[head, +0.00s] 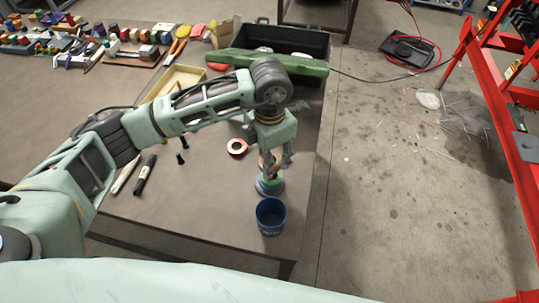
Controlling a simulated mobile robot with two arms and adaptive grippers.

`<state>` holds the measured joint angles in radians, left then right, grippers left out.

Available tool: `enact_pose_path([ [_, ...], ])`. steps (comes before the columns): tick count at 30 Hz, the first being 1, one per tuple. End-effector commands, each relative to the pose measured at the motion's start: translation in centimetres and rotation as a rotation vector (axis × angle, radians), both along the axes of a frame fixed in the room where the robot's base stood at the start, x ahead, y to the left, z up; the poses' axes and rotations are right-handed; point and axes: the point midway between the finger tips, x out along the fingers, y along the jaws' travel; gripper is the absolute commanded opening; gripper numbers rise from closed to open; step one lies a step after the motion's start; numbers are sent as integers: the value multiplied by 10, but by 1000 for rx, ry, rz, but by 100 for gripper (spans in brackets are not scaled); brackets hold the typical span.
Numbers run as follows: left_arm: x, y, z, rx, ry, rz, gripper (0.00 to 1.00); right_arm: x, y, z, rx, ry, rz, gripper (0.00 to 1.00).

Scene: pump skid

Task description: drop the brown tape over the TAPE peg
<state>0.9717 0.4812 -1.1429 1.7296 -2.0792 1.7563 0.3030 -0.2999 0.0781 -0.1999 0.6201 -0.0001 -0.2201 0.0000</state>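My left gripper (273,157) points down over the near right part of the table. A small brownish thing, perhaps the brown tape (267,163), shows between its fingers. I cannot tell whether the fingers press on it. Right below is a round stand with a green ring (271,185) on a grey base. The gripper hides most of the stand's upper part, and I can read no TAPE label. My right gripper is not in view.
A blue cup (271,217) stands just in front of the stand, near the table's edge. Two markers (144,176) and dark bolts (181,150) lie to the left. A yellow tray (176,80), a black crate (300,42) and a green bar (268,61) are behind.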

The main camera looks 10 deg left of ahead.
Motion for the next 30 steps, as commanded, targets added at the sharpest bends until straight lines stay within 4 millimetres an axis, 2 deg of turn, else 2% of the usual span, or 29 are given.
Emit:
enact_pose_path([
  [7,0,0,-1,0,0,0,21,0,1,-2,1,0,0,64],
  [8,0,0,-1,0,0,0,44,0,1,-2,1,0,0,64],
  [15,0,0,-1,0,0,0,64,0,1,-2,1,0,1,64],
  [25,0,0,0,-1,-1,0,64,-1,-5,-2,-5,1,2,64],
  [30,1,0,21,-2,-4,0,64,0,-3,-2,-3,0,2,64],
])
